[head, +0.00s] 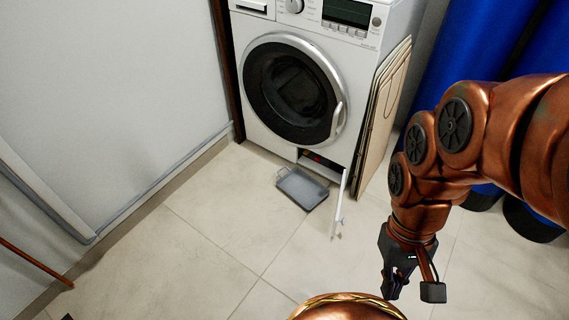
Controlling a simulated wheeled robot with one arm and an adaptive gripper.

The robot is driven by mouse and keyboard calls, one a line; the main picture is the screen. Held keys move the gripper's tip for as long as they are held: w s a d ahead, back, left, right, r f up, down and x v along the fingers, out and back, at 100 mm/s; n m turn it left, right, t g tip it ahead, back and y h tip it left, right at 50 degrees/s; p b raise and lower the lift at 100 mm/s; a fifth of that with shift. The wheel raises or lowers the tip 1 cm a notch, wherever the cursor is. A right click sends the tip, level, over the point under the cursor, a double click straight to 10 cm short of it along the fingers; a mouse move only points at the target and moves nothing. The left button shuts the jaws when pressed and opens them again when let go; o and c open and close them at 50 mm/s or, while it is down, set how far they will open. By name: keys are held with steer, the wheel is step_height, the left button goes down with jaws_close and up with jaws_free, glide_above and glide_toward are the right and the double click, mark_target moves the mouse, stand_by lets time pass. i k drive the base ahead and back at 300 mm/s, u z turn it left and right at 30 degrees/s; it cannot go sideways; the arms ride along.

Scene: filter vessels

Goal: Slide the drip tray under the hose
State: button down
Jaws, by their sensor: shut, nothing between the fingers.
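A shallow grey drip tray (303,187) lies on the tiled floor in front of the washing machine (275,118). It sits just below the small open service compartment (318,160) at the machine's lower right. The compartment's white flap (341,203) stands open, to the right of the tray. A small red and dark part shows inside the opening; I cannot make out a hose clearly. My gripper (391,297) is shut and empty. It points down at the lower right, nearer to me than the tray and apart from it.
Folded wooden panels (383,117) lean against the machine's right side. Large blue vessels (478,62) stand behind my arm at the right. A white wall or panel (105,85) is at the left. The floor (215,235) left of and in front of the tray is clear.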

mark_target(308, 193)
steer(key=u, duration=0.25)
steer(key=i, duration=0.65)
steer(key=u, duration=0.95)
steer(key=i, duration=0.35)
steer(key=u, duration=0.45)
